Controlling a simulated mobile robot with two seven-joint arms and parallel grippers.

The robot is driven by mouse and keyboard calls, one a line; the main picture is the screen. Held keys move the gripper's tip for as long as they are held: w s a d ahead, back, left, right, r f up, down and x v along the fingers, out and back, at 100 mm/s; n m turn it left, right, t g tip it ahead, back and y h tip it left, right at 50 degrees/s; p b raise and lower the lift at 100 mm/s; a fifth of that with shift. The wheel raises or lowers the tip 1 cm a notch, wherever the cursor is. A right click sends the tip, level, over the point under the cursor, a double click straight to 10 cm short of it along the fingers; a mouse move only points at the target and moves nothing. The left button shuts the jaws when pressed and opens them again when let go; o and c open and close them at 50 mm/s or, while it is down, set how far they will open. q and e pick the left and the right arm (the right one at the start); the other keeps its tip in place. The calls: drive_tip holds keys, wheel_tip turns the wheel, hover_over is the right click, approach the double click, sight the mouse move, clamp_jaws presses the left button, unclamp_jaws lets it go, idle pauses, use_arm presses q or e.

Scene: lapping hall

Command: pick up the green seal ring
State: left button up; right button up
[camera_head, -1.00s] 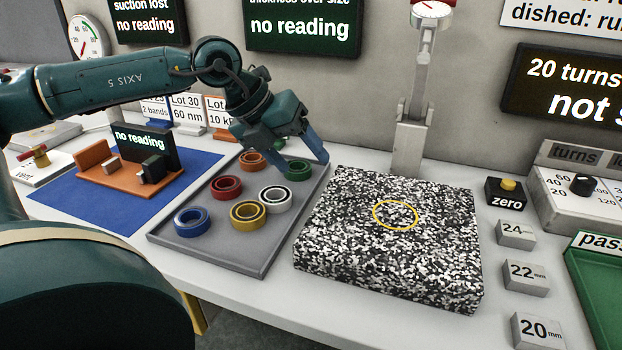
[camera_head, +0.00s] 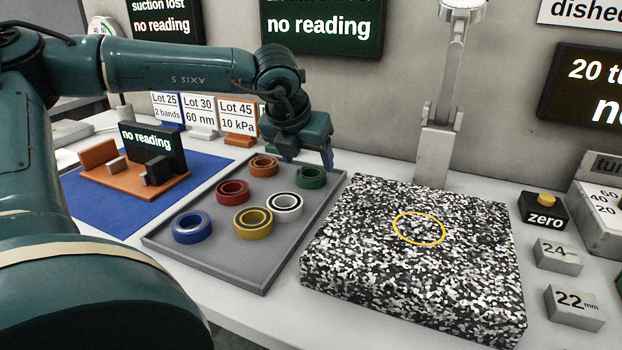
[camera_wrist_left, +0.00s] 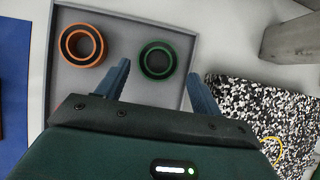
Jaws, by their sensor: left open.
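The green seal ring (camera_head: 310,177) lies flat in the back right corner of the grey tray (camera_head: 213,262). In the left wrist view the green seal ring (camera_wrist_left: 157,60) shows whole, ahead of and between the two fingers. My left gripper (camera_head: 305,160) is open and empty, above the tray's back edge near the ring. In the left wrist view my left gripper (camera_wrist_left: 160,82) has its fingers spread wider than the ring, with the ring slightly beyond the tips. My right gripper is in neither view.
Orange (camera_head: 264,167), red (camera_head: 232,191), white (camera_head: 285,205), yellow (camera_head: 253,222) and blue (camera_head: 192,227) rings share the tray. A speckled block (camera_head: 410,265) stands close at the tray's right. A metal stand (camera_head: 436,150) rises behind it.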

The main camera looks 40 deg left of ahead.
sight(309, 167)
use_arm(q)
drive_tip(key=x, duration=0.4)
drive_tip(key=shift+a, duration=0.15)
drive_tip(key=shift+c, duration=0.5)
drive_tip(key=c, duration=0.7)
